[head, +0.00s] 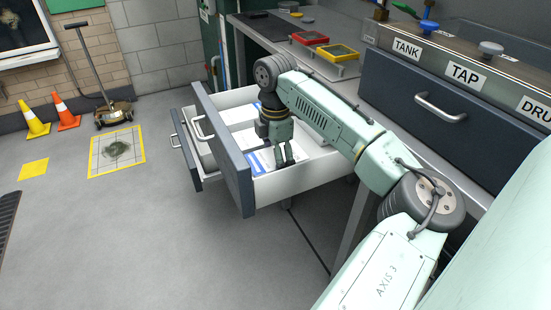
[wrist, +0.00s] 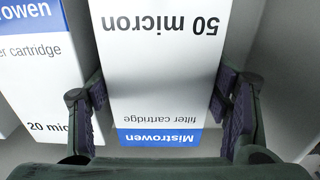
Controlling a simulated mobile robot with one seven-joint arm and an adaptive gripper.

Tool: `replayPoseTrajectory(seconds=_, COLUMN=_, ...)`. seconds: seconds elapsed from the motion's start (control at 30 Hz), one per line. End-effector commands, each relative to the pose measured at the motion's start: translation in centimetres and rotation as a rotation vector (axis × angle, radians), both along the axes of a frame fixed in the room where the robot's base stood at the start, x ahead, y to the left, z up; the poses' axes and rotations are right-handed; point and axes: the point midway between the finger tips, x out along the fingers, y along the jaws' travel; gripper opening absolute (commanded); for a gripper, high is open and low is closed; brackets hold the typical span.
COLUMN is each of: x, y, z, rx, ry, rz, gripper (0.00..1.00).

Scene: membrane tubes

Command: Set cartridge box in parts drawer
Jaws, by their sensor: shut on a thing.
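A white cartridge box with a blue band (wrist: 160,60), marked "50 micron", lies between the two fingers of my gripper (wrist: 163,105) in the wrist view. My gripper is shut on it, one finger at each side. In the head view my gripper (head: 284,158) points down inside the open parts drawer (head: 292,183), near its front right wall. A white and blue box (head: 259,163) shows beside the fingers there. The drawer floor under the held box is mostly hidden, so I cannot tell whether the box touches it.
Another white box (wrist: 38,75), marked "20 micron", stands left of the held one. A second open drawer (head: 187,155) sits beside this one. Red and yellow trays (head: 310,38) stand on the bench.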

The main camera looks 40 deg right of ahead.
Motion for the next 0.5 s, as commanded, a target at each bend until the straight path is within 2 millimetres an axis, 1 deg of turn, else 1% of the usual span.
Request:
replayPoseTrajectory(seconds=0.03, x=0.02, y=0.05, z=-0.15, rx=0.002, ry=0.0, rz=0.001, gripper=0.34)
replayPoseTrajectory(seconds=0.07, x=0.01, y=0.03, z=-0.15, rx=0.001, ry=0.001, rz=0.0, gripper=0.72)
replayPoseTrajectory(seconds=0.17, x=0.01, y=0.03, z=-0.14, rx=0.0, ry=0.001, rz=0.0, gripper=0.79)
replayPoseTrajectory(seconds=0.5, x=0.01, y=0.01, z=0.02, rx=-0.001, ry=0.0, rz=0.0, gripper=0.79)
